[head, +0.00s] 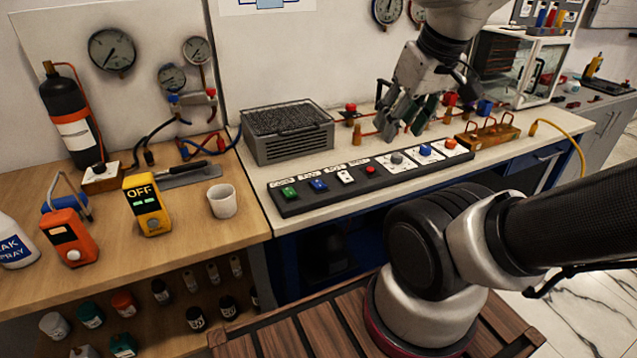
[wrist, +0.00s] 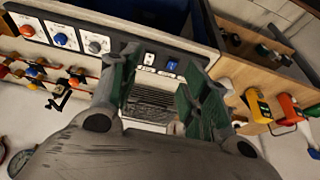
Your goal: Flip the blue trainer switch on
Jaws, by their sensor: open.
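The blue trainer switch (head: 318,185) sits on the black switch panel (head: 290,209), between a green switch (head: 289,192) and a white switch (head: 345,176). Its on or off position is too small to tell. My gripper (head: 406,118) hangs above the bench behind the panel's right half, apart from the panel and to the right of the blue switch. It is open and empty. In the wrist view my open fingers (wrist: 160,68) frame part of the panel, where small switches show between them; I cannot tell which one is blue there.
A red button (head: 371,170) and grey, blue and orange knobs (head: 424,150) continue the panel rightward. A grey mesh-topped box (head: 290,134) stands behind its left half. Copper piping with red and blue valves lies behind my gripper. A white cup (head: 222,201) stands left.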

